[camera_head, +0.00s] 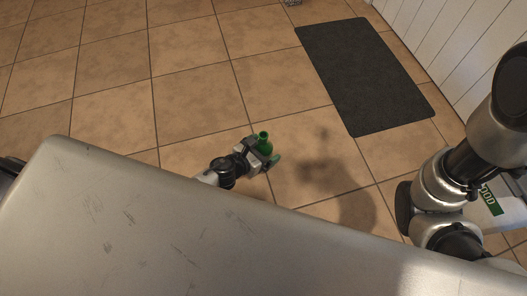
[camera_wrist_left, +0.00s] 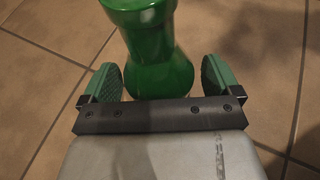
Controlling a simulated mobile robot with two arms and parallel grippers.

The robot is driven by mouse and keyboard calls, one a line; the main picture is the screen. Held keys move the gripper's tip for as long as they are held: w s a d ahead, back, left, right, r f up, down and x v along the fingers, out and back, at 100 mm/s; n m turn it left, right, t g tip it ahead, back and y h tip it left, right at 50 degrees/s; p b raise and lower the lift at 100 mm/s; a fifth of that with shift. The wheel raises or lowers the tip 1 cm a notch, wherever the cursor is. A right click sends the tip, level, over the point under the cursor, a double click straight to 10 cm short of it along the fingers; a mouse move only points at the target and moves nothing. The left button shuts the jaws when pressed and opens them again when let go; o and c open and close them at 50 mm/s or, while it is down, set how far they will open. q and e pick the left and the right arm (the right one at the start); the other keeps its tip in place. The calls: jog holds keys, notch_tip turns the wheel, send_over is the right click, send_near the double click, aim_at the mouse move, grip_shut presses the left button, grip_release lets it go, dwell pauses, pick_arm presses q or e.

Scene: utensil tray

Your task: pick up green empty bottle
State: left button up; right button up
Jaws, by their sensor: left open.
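The green bottle (camera_head: 264,144) shows in the head view just past the edge of the grey surface, with its neck toward the camera. My left gripper (camera_head: 262,153) is at the bottle. In the left wrist view the bottle (camera_wrist_left: 158,50) stands between the two green-padded fingers of my left gripper (camera_wrist_left: 162,80). The fingers are open, with a visible gap on each side of the bottle. The bottle's far end is cut off at the top of that view. I cannot tell what the bottle rests on. My right gripper is not in view.
A scratched grey surface (camera_head: 130,215) fills the front of the head view and hides part of my left arm. A dark mat (camera_head: 362,75) lies on the tiled floor (camera_head: 190,100) by a white panelled wall (camera_head: 455,50). The floor at left is clear.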

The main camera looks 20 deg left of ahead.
pick_arm(q)
jog(key=c, duration=1)
jog(key=shift+c, duration=0.6)
jog(key=shift+r, duration=0.15)
